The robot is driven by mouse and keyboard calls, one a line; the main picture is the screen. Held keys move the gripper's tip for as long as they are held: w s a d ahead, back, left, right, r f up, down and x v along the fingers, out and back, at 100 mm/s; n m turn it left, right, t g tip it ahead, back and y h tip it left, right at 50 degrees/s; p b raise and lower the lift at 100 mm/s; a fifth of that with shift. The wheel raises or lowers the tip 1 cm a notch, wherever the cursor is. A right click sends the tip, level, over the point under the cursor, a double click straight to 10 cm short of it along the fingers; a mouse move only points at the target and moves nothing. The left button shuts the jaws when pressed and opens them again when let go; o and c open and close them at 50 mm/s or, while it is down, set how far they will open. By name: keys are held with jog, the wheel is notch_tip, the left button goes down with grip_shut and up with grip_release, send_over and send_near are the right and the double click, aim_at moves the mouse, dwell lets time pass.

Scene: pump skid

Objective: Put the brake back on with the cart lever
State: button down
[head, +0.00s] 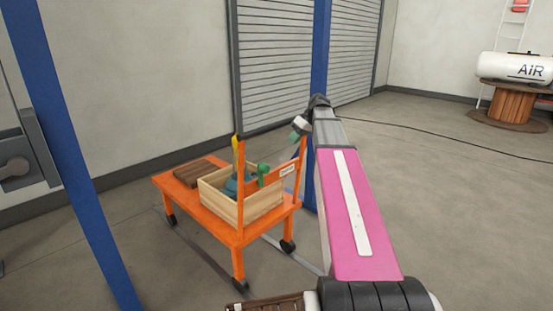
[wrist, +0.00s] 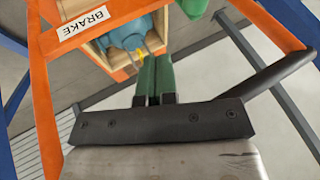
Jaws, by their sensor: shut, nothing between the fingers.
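The orange cart (head: 238,237) stands on the floor left of my arm. A BRAKE label (wrist: 87,22) is on its orange crossbar, and it also shows as a small white plate in the head view (head: 287,170). A green piece (head: 263,175) sits left of the label in the head view; I cannot tell whether it is the lever, or its setting. My gripper (wrist: 154,80) has its green fingers shut together and empty. In the head view my gripper (head: 296,135) is small, by the top of the right upright. The dark push bar (wrist: 270,72) is partly hidden behind my gripper.
A wooden crate (head: 262,208) with a blue item and a brown slatted block (head: 189,172) ride on the cart. Blue posts (head: 62,150) stand nearby. A white air tank (head: 515,68) is at the far right. Floor to the right is mostly clear.

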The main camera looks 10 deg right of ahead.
jog(key=s+a+f, duration=0.1)
jog(key=a+f, duration=0.7)
jog(key=a, duration=0.1)
jog(key=shift+s+f, duration=0.35)
jog(key=shift+f, duration=0.05)
